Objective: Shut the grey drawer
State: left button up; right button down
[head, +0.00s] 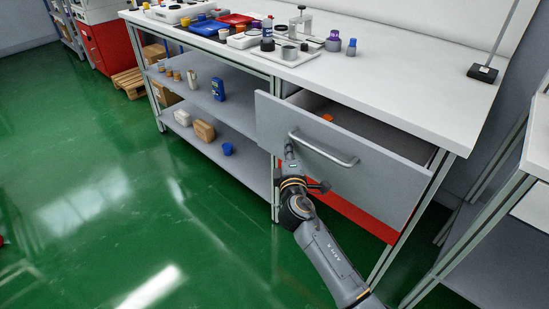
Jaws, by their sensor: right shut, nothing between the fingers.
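The grey drawer (285,120) under the right part of the white workbench is pulled partly open. Its inside shows behind the front panel, with a small orange thing (327,118) in it. The drawer has a light metal bar handle (330,152) across its front. My right gripper (289,148) is shut and empty, at the left end of the handle and close to the drawer front. I cannot tell whether it touches the drawer. My left gripper is out of view.
A red drawer (370,218) sits below the grey one. The white bench top (400,85) holds trays, jars and a small press at its left. Shelves (240,118) to the left hold boxes and bottles. The green floor (120,200) at left is clear.

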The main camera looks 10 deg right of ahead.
jog(key=w+d, duration=0.1)
jog(key=d, duration=0.1)
jog(key=w+d, duration=0.2)
jog(key=w+d+b, duration=0.1)
jog(key=w+d, duration=0.1)
jog(key=d, duration=0.1)
jog(key=shift+w, duration=0.15)
jog(key=shift+w+d, duration=0.6)
jog(key=shift+d, duration=0.1)
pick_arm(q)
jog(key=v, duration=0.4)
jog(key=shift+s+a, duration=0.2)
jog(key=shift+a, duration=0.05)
pick_arm(e)
jog(key=shift+w+d+r, duration=0.1)
jog(key=shift+d+r, duration=0.05)
jog(key=shift+d, duration=0.05)
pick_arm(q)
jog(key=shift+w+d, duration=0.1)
pick_arm(e)
jog(key=shift+d+r, duration=0.1)
jog(key=shift+d, duration=0.05)
